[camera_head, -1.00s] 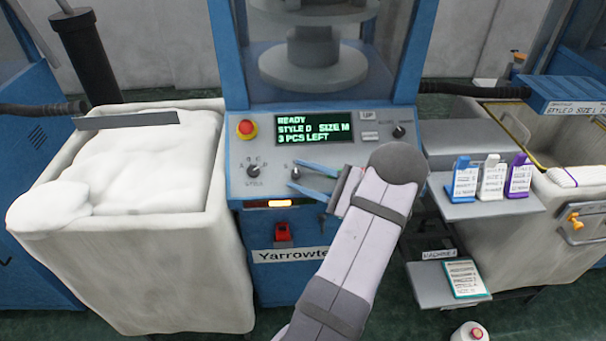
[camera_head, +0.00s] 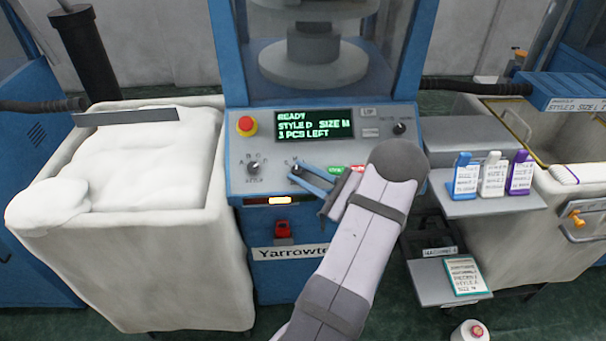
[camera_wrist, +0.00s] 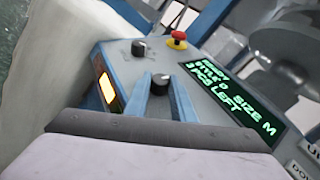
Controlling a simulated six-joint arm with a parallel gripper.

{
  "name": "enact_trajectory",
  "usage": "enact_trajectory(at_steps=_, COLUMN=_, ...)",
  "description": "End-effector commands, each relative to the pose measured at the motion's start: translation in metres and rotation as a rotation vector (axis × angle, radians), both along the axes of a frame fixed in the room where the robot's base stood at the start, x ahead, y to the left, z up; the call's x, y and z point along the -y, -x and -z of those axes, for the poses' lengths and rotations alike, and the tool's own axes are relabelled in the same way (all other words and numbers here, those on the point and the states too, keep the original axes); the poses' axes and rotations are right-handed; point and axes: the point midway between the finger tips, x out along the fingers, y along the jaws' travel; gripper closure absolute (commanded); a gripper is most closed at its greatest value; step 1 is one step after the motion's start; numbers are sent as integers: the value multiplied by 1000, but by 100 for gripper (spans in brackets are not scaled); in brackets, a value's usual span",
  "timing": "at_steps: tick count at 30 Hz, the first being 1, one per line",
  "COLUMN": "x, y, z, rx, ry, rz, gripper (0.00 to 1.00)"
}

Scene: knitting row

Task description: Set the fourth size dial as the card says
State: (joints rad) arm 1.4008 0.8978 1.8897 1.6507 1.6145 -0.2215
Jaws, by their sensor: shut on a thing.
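The size dial (camera_head: 296,168) is a dark knob on the grey panel of the blue knitting machine, right of the style dial (camera_head: 253,168). My gripper (camera_head: 303,170) is shut on the size dial, its blue fingers on either side. In the wrist view the size dial (camera_wrist: 161,82) shows between the fingertips. The green display (camera_head: 314,125) reads READY, STYLE D, SIZE M, 3 PCS LEFT. A teal-edged card (camera_head: 466,276) lies on the lower right shelf; its small print is hard to read. The size dial's markings are mostly hidden.
A red emergency button (camera_head: 246,126) and another dark knob (camera_head: 399,128) are on the panel. Blue, white and purple labelled holders (camera_head: 492,176) stand on the upper right shelf. A bin of white fabric (camera_head: 180,240) stands left. My arm covers the panel's lower right.

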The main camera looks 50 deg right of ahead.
Motion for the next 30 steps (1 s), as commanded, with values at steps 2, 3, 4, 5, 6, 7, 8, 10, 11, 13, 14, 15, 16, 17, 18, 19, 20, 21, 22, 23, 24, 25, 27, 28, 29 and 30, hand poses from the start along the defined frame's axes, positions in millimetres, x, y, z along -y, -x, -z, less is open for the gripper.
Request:
enact_trajectory(at_steps=2, x=-2, y=0, z=3, rx=24, ry=-27, rz=44, gripper=100)
enact_trajectory(at_steps=3, x=-3, y=0, z=3, rx=38, ry=-41, rz=69, gripper=100)
enact_trajectory(at_steps=4, x=-3, y=0, z=4, rx=49, ry=-52, rz=89, gripper=100)
enact_trajectory(at_steps=5, x=-4, y=0, z=4, rx=60, ry=-64, rz=109, gripper=100)
enact_trajectory(at_steps=6, x=-4, y=0, z=5, rx=75, ry=-79, rz=136, gripper=100)
enact_trajectory(at_steps=7, x=-5, y=0, z=5, rx=86, ry=-90, rz=156, gripper=100)
enact_trajectory(at_steps=8, x=-6, y=-1, z=5, rx=98, ry=-102, rz=177, gripper=100)
enact_trajectory(at_steps=10, x=-7, y=-1, z=6, rx=124, ry=-129, rz=225, gripper=100)
enact_trajectory(at_steps=11, x=-7, y=-1, z=6, rx=135, ry=-140, rz=245, gripper=100)
enact_trajectory(at_steps=13, x=-8, y=-1, z=6, rx=161, ry=-165, rz=291, gripper=100)
enact_trajectory(at_steps=14, x=-9, y=-2, z=6, rx=171, ry=-175, rz=310, gripper=100)
enact_trajectory(at_steps=15, x=-9, y=-2, z=6, rx=185, ry=-189, rz=334, gripper=100)
enact_trajectory(at_steps=16, x=-10, y=-2, z=6, rx=195, ry=-198, rz=352, gripper=100)
enact_trajectory(at_steps=17, x=-10, y=-2, z=6, rx=204, ry=-207, rz=368, gripper=100)
enact_trajectory(at_steps=18, x=-11, y=-2, z=6, rx=216, ry=-219, rz=389, gripper=100)
enact_trajectory(at_steps=19, x=-11, y=-3, z=6, rx=224, ry=-226, rz=404, gripper=100)
enact_trajectory(at_steps=20, x=-11, y=-3, z=6, rx=231, ry=-234, rz=416, gripper=100)
enact_trajectory(at_steps=21, x=-12, y=-3, z=6, rx=241, ry=-243, rz=434, gripper=100)
enact_trajectory(at_steps=22, x=-12, y=-3, z=6, rx=247, ry=-250, rz=445, gripper=100)
enact_trajectory(at_steps=23, x=-12, y=-3, z=6, rx=253, ry=-254, rz=456, gripper=100)
enact_trajectory(at_steps=24, x=-12, y=-3, z=6, rx=261, ry=-261, rz=470, gripper=100)
enact_trajectory(at_steps=25, x=-12, y=-3, z=6, rx=266, ry=-266, rz=478, gripper=100)
enact_trajectory(at_steps=27, x=-12, y=-3, z=5, rx=276, ry=-274, rz=494, gripper=100)
enact_trajectory(at_steps=28, x=-12, y=-3, z=5, rx=279, ry=-278, rz=501, gripper=100)
enact_trajectory(at_steps=29, x=-12, y=-3, z=5, rx=281, ry=-281, rz=505, gripper=100)
enact_trajectory(at_steps=30, x=-12, y=-3, z=5, rx=285, ry=-283, rz=511, gripper=100)
